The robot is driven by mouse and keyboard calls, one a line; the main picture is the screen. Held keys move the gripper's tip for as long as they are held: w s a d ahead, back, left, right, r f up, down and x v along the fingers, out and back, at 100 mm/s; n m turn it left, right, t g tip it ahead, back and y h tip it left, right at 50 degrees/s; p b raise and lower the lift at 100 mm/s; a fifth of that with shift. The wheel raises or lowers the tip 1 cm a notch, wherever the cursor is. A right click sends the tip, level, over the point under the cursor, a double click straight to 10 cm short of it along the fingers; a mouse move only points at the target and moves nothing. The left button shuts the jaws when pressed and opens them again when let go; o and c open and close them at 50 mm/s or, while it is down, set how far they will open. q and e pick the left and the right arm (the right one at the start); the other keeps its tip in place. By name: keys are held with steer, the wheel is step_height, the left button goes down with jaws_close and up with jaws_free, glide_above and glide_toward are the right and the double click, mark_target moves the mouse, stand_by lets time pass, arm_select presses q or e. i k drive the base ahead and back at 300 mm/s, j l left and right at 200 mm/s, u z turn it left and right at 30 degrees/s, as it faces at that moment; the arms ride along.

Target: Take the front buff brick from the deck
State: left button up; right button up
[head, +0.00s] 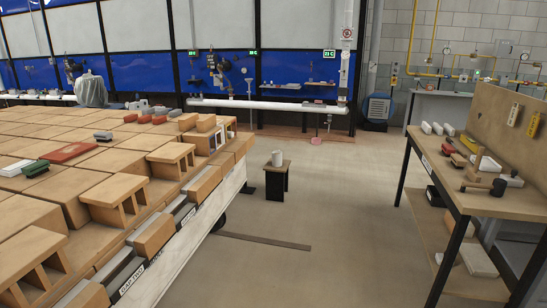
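The deck (198,222) is a long, pale-edged platform on the left, running from the near left towards the back. It is covered with tan blocks. Several plain buff bricks sit along its right edge: a near one (90,296) cut by the bottom of the picture, one behind it (155,235), another (205,184) and one farther back (239,145). Grey pieces (180,210) lie between them. Hollow buff blocks with open slots (172,156) stand just inside the edge. I cannot tell which one counts as the front brick. Neither gripper shows in the head view.
A red slab (68,152), a green piece (36,168) and small red bricks (145,119) lie on the tan blocks. A dark stool (277,183) bears a white cup (277,158). A cluttered wooden workbench (492,205) stands at right. The floor between is mostly clear.

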mark_target(204, 124)
steer(key=i, duration=2.25)
steer(key=i+u, duration=0.1)
steer(key=i, duration=0.55)
steer(key=i+l+u, duration=0.1)
steer(key=i, duration=0.55)
steer(key=i+l+u, duration=0.1)
steer(key=i, duration=0.55)
steer(key=l, duration=0.1)
